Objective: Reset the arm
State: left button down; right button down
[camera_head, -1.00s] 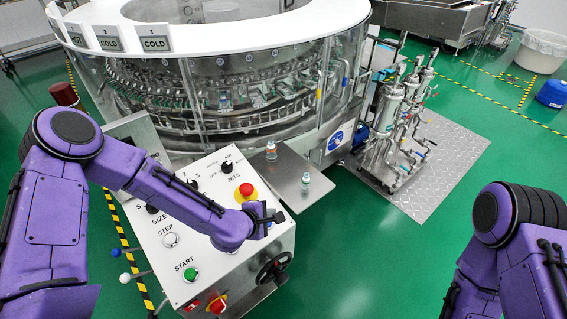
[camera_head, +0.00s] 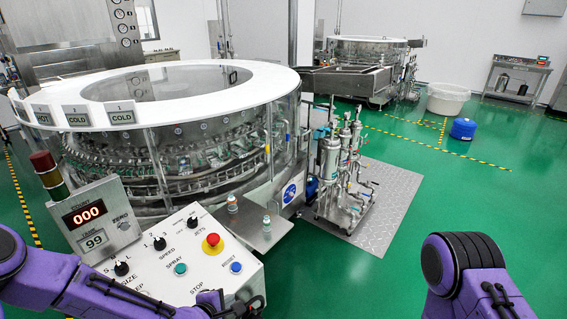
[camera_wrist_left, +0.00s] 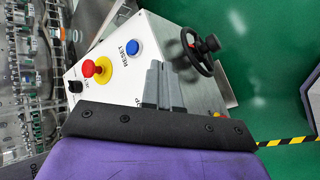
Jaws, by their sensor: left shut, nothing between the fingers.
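My left arm, purple, comes in from the lower left of the head view. My left gripper (camera_head: 238,306) is dark, shut and empty, over the lower front of the control panel (camera_head: 190,255) near the STOP label. It is apart from the blue RESET button (camera_head: 236,267), which is uncovered. The left wrist view shows the blue RESET button (camera_wrist_left: 133,47) beside the red emergency knob (camera_wrist_left: 98,68), and grey shut fingers (camera_wrist_left: 165,88) over the panel. My right arm shows only as a purple joint at the lower right; its gripper is out of view.
The round washer (camera_head: 180,115) stands behind the panel. A small metal shelf (camera_head: 262,232) with two small bottles juts from the panel's right side. A black handwheel (camera_wrist_left: 198,52) sits on the panel's side. Green floor is open to the right.

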pick_arm(q)
jog(key=s+a+f+m+g+y+b, duration=0.1)
jog(key=s+a+f+m, duration=0.3)
jog(key=s, duration=0.5)
jog(key=s+a+f+m+g+y+b, duration=0.2)
jog(key=s+a+f, duration=0.4)
jog(key=s, duration=0.3)
jog(key=s+a+f+m+g+y+b, duration=0.2)
jog(key=s+a+f+m, duration=0.3)
jog(key=s, duration=0.4)
notch_tip(320, 180, down, 2)
jog(key=shift+s+a+f+m+g+y, duration=0.1)
jog(key=shift+s+a+m+g+y, duration=0.05)
jog(key=shift+s+m+g+y, duration=0.4)
jog(key=shift+w, duration=0.15)
